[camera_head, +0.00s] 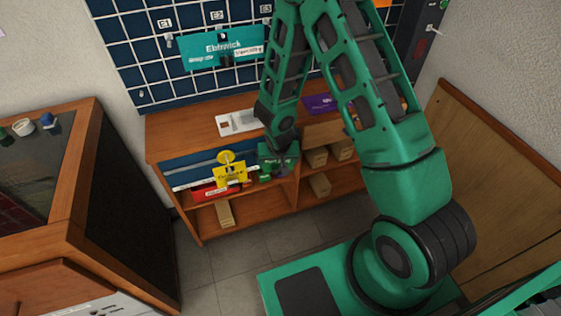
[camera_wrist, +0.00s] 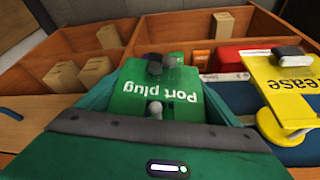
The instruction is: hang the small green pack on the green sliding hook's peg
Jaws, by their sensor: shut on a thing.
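My gripper (camera_head: 278,152) is low in front of the shelf unit, shut on the small green pack. In the wrist view the green pack (camera_wrist: 185,98) reads "Port plug" upside down and fills the middle. A dark blunt piece (camera_wrist: 158,63) and a small pale knob (camera_wrist: 155,107) show against the pack; I cannot tell whether either is a peg. In the head view a bit of green (camera_head: 265,178) shows just below my gripper; I cannot tell pack from hook there. The green sliding hook is not clearly visible, so I cannot tell whether the pack touches its peg.
A yellow pack (camera_head: 232,174) hangs left of my gripper by a yellow round-headed hook (camera_head: 226,157), and the hook is close on the right in the wrist view (camera_wrist: 300,122). A red box (camera_head: 206,192) and cardboard boxes (camera_head: 318,157) sit in the shelf unit (camera_head: 196,130).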

